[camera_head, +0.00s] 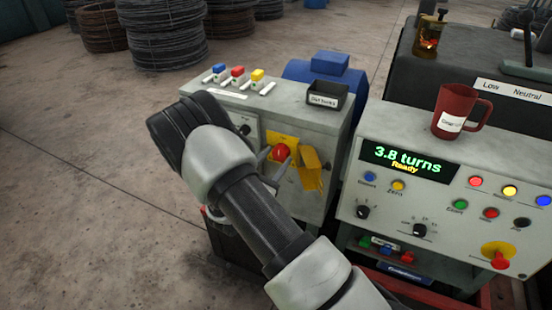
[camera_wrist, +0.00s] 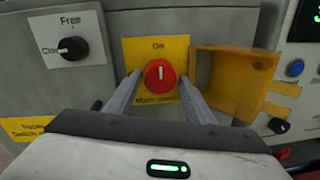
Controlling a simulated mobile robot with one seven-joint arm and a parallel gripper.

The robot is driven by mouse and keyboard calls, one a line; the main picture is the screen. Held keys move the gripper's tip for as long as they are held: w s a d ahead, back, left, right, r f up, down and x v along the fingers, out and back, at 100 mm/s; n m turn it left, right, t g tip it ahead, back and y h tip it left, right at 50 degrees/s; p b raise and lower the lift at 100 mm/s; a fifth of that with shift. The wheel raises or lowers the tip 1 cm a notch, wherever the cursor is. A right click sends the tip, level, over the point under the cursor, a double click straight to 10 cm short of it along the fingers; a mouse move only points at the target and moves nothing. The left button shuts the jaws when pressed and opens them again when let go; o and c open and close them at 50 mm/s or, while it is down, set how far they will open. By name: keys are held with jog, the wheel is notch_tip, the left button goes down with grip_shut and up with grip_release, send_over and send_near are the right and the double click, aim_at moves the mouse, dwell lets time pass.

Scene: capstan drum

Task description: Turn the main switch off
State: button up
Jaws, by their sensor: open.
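The main switch is a red rotary knob (camera_wrist: 159,73) on a yellow plate (camera_wrist: 174,47) marked "On" above and with partly hidden lettering below. Its white mark stands upright. The knob also shows in the head view (camera_head: 281,152). A yellow hinged cover (camera_wrist: 233,79) stands swung open to the right of the plate; it also shows in the head view (camera_head: 311,171). My gripper (camera_wrist: 160,90) is open, with one finger on each side of the knob. I cannot tell whether either finger touches it.
A black selector knob (camera_wrist: 72,48) marked "Free" sits left of the switch. A control panel (camera_head: 352,205) with buttons, a "3.8 turns Ready" display and a red mug (camera_head: 455,110) stands to the right. A black bin (camera_head: 326,97) sits on the cabinet top. Wire coils stand behind.

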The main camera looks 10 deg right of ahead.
jog(key=shift+w+d, duration=0.1)
jog(key=shift+w, duration=0.05)
jog(key=shift+c, duration=0.3)
jog(key=c, duration=0.7)
